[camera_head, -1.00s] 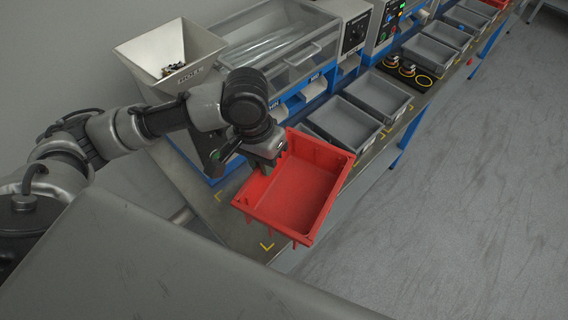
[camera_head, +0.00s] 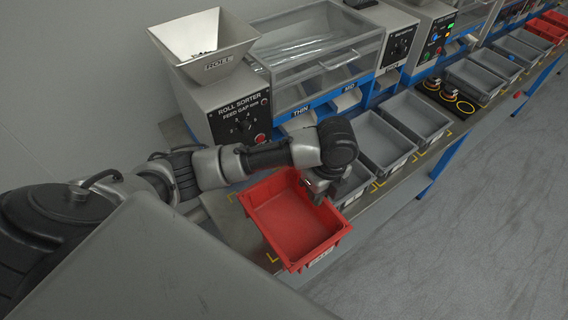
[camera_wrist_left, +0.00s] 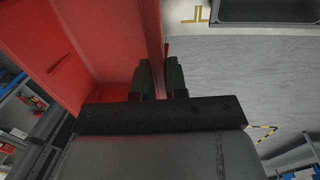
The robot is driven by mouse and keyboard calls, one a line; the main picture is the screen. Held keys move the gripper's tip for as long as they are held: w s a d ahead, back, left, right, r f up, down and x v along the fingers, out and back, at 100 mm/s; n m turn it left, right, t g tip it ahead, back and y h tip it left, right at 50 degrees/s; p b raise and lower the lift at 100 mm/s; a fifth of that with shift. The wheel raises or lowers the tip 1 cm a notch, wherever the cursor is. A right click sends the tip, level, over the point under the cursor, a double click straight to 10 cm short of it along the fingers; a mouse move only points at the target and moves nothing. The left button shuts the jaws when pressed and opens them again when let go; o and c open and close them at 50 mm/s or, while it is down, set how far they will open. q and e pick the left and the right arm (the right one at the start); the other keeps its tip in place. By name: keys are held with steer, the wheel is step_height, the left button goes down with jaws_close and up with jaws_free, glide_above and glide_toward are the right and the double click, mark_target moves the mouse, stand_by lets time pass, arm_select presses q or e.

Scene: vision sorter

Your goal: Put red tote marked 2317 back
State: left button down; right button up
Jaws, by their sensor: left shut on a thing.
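The red tote (camera_head: 295,222) is empty, and in the head view it is at the near left end of the bench, close to yellow corner marks. I cannot tell whether it touches the bench top. My left gripper (camera_head: 318,196) is shut on its right-hand wall. In the left wrist view the two dark fingers (camera_wrist_left: 159,77) straddle the wall of the red tote (camera_wrist_left: 105,40). A pale label shows on the tote's front, too small to read. My right gripper is not in view.
Grey bins (camera_head: 384,142) stand in a row along the bench to the right of the tote. The roll sorter (camera_head: 240,118) with its hopper stands behind. Yellow corner marks (camera_head: 273,257) lie on the bench top (camera_head: 226,215). Open floor (camera_head: 470,230) is at the right.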

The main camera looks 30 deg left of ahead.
arm_select(q)
steer(key=shift+w+a+f+p, duration=0.1)
steer(key=shift+w+a+f, duration=1)
steer(key=shift+a+f, duration=0.5)
steer(key=shift+w+a+f+p, duration=0.1)
steer(key=shift+w+a+f, duration=1.1)
steer(key=shift+f, duration=0.65)
steer(key=shift+w+a+f+p, duration=0.1)
steer(key=shift+w+a+f, duration=0.85)
steer(key=shift+a+f, duration=0.7)
steer(key=shift+d+f, duration=0.1)
steer(key=shift+f, duration=0.05)
steer(key=c, duration=1.6)
jaws_free()
steer(key=shift+f, duration=0.1)
steer(key=o, duration=0.5)
steer(key=shift+c, duration=0.2)
step_height(320, 180, up, 12)
steer(key=w, duration=0.1)
steer(key=shift+w+d, duration=0.15)
steer(key=shift+d, duration=0.15)
